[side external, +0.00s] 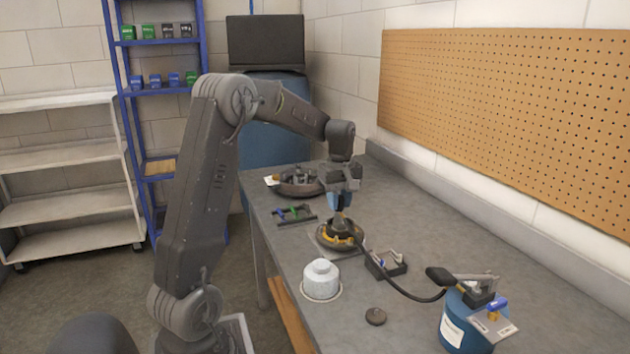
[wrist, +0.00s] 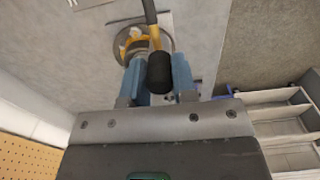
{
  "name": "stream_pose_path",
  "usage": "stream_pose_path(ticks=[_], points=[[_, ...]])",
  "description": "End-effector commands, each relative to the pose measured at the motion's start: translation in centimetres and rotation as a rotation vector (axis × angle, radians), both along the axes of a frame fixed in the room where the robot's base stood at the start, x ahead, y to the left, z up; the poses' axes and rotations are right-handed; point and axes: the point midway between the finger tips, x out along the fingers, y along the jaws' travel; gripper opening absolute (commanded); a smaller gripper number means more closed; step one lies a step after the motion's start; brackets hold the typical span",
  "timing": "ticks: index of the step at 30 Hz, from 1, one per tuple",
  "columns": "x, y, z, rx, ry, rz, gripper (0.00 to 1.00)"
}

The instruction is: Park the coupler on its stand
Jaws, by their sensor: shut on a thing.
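My gripper (side external: 340,207) points down over the bench, and its blue fingers show in the wrist view (wrist: 160,78). It is shut on the coupler, whose black end (wrist: 160,72) sits between the fingers with a yellow part beyond it. A black hose (side external: 405,292) runs from the coupler. Directly below is a round grey and yellow fitting (side external: 341,235) on a flat plate, partly hidden by the gripper and coupler; I cannot tell whether the coupler touches it. A small dark bracket (side external: 386,265), possibly the stand, is on the bench to the right of the fitting.
The hose leads to a blue canister (side external: 465,325) with a lever at the front right. A rack (side external: 295,214) and a round tray (side external: 299,187) lie farther back. A pegboard wall (side external: 510,115) borders the bench.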

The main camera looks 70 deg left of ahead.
Motion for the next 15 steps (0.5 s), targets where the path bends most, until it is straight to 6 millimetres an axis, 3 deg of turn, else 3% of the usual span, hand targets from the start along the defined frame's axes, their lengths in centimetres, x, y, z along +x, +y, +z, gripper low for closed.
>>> stream_pose_path(ticks=[1, 3, 9, 15], points=[[0.7, -2.5, -0.8, -0.001, 0.002, -0.012, 0.00], [1.4, -5.6, -1.9, -0.001, 0.002, -0.012, 0.00], [1.8, -13.7, -4.8, 0.001, 0.002, -0.010, 0.00], [1.0, -18.6, -6.5, 0.002, -0.001, -0.003, 0.00]])
